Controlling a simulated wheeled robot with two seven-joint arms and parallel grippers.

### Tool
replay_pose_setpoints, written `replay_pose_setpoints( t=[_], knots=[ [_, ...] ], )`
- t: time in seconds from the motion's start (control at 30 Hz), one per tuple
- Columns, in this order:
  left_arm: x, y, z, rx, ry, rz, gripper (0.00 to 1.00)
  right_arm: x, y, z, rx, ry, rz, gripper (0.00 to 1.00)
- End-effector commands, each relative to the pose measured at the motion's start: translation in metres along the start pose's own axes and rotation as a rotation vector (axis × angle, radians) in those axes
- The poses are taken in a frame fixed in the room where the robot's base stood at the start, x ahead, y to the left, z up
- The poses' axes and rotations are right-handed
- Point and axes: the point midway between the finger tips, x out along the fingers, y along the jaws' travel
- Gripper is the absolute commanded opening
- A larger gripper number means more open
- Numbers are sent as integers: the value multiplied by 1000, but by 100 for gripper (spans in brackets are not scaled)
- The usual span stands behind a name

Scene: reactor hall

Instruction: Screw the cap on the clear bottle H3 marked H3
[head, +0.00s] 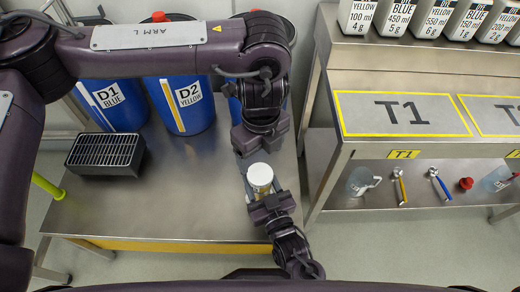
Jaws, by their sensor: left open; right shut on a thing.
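A small bottle with a white cap (260,174) on top stands upright in my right gripper (262,193), which is shut on it. A little of the bottle's yellowish side (263,190) shows below the cap. No H3 mark can be read, and most of the body is hidden by the cap and the gripper. My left gripper (259,152) is open, just behind the cap in the picture. Whether its fingers touch the cap cannot be told.
Blue drums D1 (111,105) and D2 (183,105) stand behind, with a third partly hidden by my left arm. A black grated box (105,152) sits on the steel bench (165,200). A shelf rack (400,150) at right holds bottles, tools and jugs. The bench front is clear.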

Motion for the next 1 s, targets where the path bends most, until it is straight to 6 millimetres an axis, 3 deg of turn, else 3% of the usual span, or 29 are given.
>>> replay_pose_setpoints(
  t=[0.2,0.57,1.0],
  knots=[
    [-1,1,2,-113,0,1,77,0,1,1,-3,-3,2,0],
    [2,1,2,-114,0,2,77,0,1,1,-3,-3,2,0],
    [62,2,1,-112,1,4,77,0,1,1,-3,-3,2,0]
  ],
)
